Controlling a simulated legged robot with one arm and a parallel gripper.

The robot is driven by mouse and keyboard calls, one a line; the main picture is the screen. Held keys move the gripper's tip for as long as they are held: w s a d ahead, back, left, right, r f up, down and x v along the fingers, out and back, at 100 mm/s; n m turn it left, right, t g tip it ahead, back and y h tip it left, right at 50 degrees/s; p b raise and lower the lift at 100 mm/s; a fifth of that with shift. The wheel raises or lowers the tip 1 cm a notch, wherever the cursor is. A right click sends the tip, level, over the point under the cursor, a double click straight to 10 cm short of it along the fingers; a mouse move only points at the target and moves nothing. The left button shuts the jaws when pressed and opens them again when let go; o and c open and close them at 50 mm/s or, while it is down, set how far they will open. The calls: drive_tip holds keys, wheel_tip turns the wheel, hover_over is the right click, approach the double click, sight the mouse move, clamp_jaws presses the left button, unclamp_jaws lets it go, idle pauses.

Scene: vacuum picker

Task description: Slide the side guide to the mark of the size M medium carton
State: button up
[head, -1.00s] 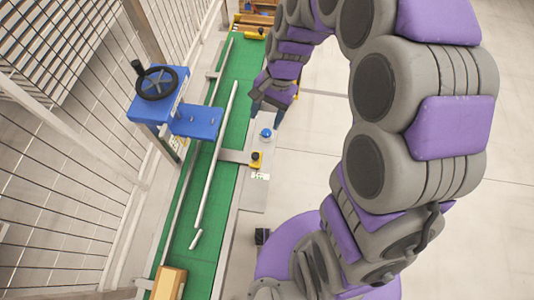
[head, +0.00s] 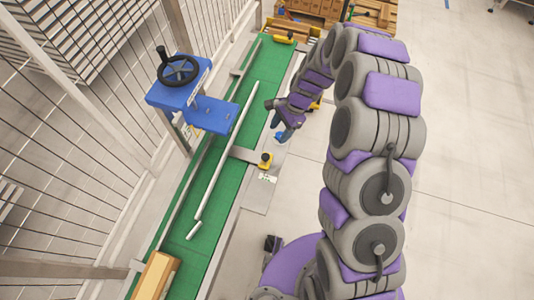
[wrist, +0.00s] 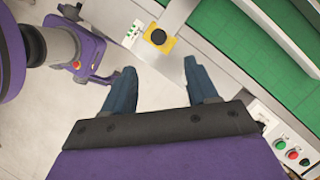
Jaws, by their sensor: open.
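The side guide is a long pale rail (head: 228,150) lying along the green conveyor. Its bracket (head: 240,153) reaches right to a yellow clamp (head: 265,160) with a black knob, which also shows in the wrist view (wrist: 158,37). A white scale label (head: 268,178) lies beside the clamp, also seen in the wrist view (wrist: 132,33); its marks are too small to read. My gripper (head: 275,120) hangs beside the conveyor, farther along than the clamp. In the wrist view my gripper (wrist: 161,82) is open and empty, with the clamp beyond its fingertips, apart from them.
A blue head (head: 205,112) with a black handwheel stands over the conveyor (head: 212,187). A carton (head: 155,275) sits at the near end. A control panel (wrist: 290,150) with red and green buttons is close to my gripper. Fence lines the left; open floor lies right.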

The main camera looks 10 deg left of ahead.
sight(266, 156)
drive_tip(key=b+x, duration=0.2)
drive_tip(key=x, duration=1.1)
drive_tip(key=shift+s+d+f+b, duration=0.1)
drive_tip(key=shift+f+b, duration=0.1)
drive_tip(key=shift+b, duration=0.2)
drive_tip(key=shift+f, duration=0.25)
drive_tip(key=shift+d, duration=0.1)
drive_tip(key=shift+d, duration=0.1)
drive_tip(key=shift+a, duration=0.2)
drive_tip(key=c, duration=0.6)
clamp_jaws()
drive_tip(key=shift+d, duration=0.1)
